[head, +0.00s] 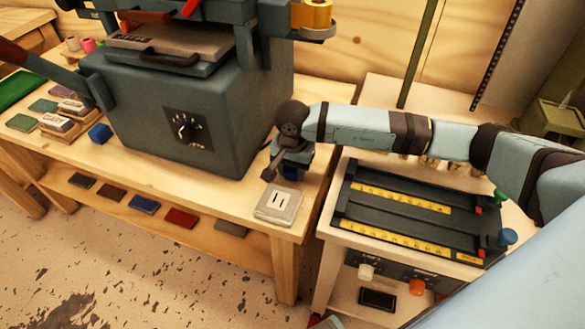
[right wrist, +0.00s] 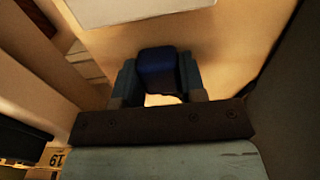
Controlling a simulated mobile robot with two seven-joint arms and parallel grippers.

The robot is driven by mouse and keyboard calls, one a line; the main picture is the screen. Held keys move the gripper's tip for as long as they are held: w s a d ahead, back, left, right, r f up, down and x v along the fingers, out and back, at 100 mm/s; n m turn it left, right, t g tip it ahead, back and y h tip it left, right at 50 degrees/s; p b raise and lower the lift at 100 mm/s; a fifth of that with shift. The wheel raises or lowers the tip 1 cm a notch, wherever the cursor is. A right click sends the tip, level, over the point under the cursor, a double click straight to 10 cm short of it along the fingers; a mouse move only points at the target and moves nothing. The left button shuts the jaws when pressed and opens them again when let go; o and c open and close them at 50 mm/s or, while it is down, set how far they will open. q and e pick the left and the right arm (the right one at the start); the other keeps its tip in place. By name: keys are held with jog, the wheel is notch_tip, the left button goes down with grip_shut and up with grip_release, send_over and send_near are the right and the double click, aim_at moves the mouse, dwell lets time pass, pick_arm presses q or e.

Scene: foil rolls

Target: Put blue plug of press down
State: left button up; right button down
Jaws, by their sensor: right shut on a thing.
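My right gripper (head: 290,168) is over the front right corner of the wooden table. It is shut on a blue plug (right wrist: 158,70), which shows between the two fingers in the right wrist view; in the head view the hand mostly hides it. A white socket plate with two dark slots (head: 278,206) lies on the table just in front of the hand. The large grey-blue press (head: 190,115) with a dial stands to the left of the hand. Whether the plug touches the table is unclear. My left gripper is not in view.
Stamps and pads (head: 58,122) lie at the table's left. A lower shelf (head: 210,238) holds several coloured pads. A dark device with yellow rulers (head: 410,210) stands right of the table, under my right arm.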

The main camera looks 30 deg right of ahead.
aim_at(293, 169)
pick_arm(q)
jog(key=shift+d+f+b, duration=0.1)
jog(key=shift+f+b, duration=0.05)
jog(key=shift+b, duration=0.15)
pick_arm(e)
jog(key=shift+f, duration=0.4)
jog(key=c, duration=0.7)
grip_release()
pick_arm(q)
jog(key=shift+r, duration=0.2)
pick_arm(e)
jog(key=shift+r, duration=0.15)
jog(key=shift+r+p, duration=0.3)
jog(key=shift+p, duration=0.15)
pick_arm(q)
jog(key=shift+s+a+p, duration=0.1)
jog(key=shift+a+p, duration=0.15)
jog(key=shift+p, duration=0.6)
pick_arm(e)
notch_tip(293, 169, up, 12)
jog(key=shift+r, duration=0.25)
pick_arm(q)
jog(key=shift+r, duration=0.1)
